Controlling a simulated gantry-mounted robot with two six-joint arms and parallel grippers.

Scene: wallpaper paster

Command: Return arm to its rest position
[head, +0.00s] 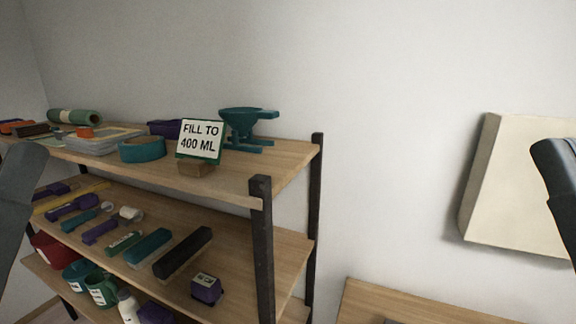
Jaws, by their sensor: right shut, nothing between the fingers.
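My right gripper (556,165) shows at the right edge as a dark grey shape, in front of the white wall and the pale slanted panel. It is shut and empty, and is cut off by the frame edge. At the left edge, a grey part of my left arm (18,190) stands in front of the shelf's left end. My left gripper is not in view.
A wooden shelf unit (225,178) with dark posts fills the left, holding a sign (199,138), teal funnel (248,122), tape roll (142,149) and several tools. A pale panel (515,190) hangs right. A wooden surface (390,303) lies below.

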